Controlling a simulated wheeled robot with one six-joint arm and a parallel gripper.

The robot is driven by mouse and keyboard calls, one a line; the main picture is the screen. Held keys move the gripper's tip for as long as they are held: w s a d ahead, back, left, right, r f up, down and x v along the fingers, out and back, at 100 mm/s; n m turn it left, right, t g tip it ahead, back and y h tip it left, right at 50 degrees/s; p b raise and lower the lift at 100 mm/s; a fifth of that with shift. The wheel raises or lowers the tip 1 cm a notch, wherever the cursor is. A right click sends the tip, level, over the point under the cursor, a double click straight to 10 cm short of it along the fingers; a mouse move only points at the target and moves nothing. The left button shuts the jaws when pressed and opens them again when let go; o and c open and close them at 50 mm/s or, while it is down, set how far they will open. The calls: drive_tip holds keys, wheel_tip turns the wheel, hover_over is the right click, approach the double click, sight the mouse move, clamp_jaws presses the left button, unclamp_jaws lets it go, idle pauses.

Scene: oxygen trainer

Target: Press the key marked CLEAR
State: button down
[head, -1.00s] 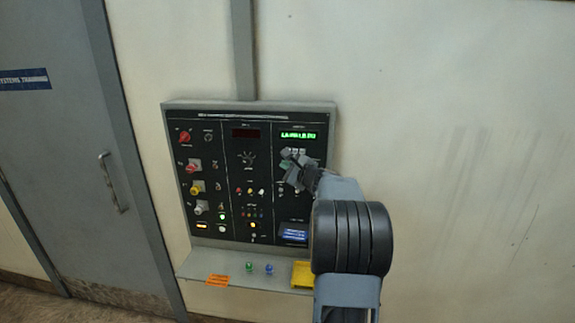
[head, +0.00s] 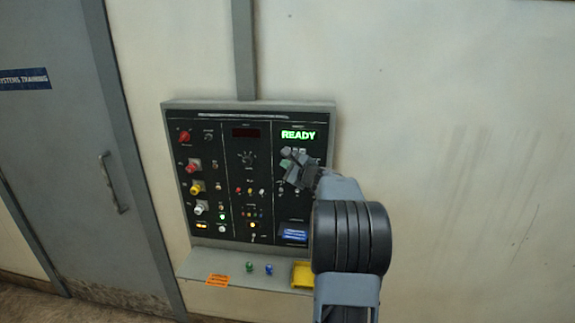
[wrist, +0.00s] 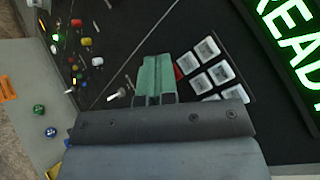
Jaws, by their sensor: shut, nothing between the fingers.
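The keypad of pale square keys (wrist: 207,48) shows in the wrist view, just right of my gripper (wrist: 157,60). A red key edge (wrist: 178,72) peeks out right beside the fingers. The key markings are too small to read, so I cannot tell which is CLEAR. The green display (head: 298,135) above the keypad reads READY. In the head view my gripper (head: 287,155) is in front of the keypad and hides most of it. The fingers are shut and empty. I cannot tell whether they touch a key.
The black panel (head: 245,205) carries knobs, switches and lamps left of the keypad. Below it a grey shelf (head: 225,264) has an orange label (head: 217,280), a green knob (head: 249,267), a blue knob (head: 269,269) and a yellow tray (head: 302,274). A door stands left.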

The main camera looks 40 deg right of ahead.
drive_tip(key=shift+s+a+b, duration=0.5)
drive_tip(key=shift+b, duration=0.1)
drive_tip(key=shift+s+a+b, duration=1.65)
drive_tip(key=shift+s+a, duration=0.05)
drive_tip(key=shift+s, duration=0.1)
